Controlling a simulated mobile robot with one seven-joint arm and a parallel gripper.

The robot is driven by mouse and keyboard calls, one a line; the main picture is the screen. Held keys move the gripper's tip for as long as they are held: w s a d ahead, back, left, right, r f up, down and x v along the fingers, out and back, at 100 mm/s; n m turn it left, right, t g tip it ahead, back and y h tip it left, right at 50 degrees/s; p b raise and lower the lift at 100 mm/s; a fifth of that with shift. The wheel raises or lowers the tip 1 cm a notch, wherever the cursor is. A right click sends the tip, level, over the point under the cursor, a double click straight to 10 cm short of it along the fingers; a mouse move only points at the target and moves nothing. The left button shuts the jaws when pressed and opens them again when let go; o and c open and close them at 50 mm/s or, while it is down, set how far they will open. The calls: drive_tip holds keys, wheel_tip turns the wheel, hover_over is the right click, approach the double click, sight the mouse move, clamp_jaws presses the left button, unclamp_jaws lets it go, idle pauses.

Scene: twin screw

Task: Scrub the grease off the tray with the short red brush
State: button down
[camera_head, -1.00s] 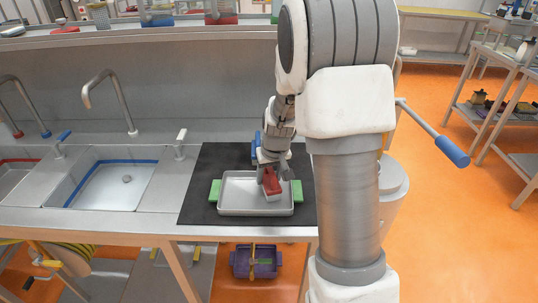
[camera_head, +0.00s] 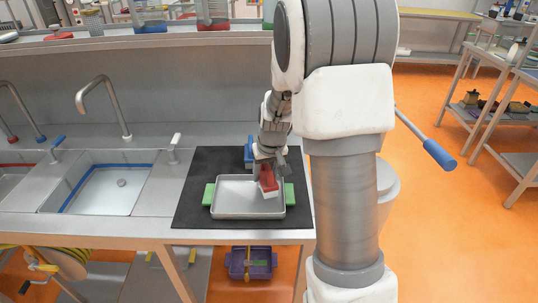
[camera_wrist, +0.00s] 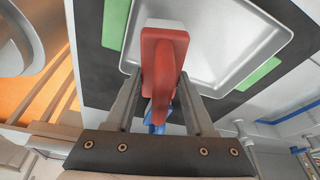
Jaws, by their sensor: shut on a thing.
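The short red brush (camera_head: 268,180) is held in my gripper (camera_head: 267,162), with its pale bristle end down over the right half of the grey tray (camera_head: 235,196). In the wrist view the brush (camera_wrist: 163,60) sits between the two fingers of my gripper (camera_wrist: 158,92), which are shut on it. The tray (camera_wrist: 222,38) lies under and beyond it. I cannot tell whether the bristles touch the tray floor. No grease stands out on the visible tray surface. Part of the tray is hidden by the brush.
Green blocks (camera_head: 208,194) (camera_head: 289,193) flank the tray on a black mat (camera_head: 205,165). A blue object (camera_head: 249,153) stands behind the tray. A sink (camera_head: 108,190) with a tap lies left. A purple bin (camera_head: 250,263) sits below the table.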

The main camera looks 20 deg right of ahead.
drive_tip(key=shift+r+p, duration=1.55)
drive_tip(key=shift+r, duration=1.1)
drive_tip(key=shift+f, duration=0.1)
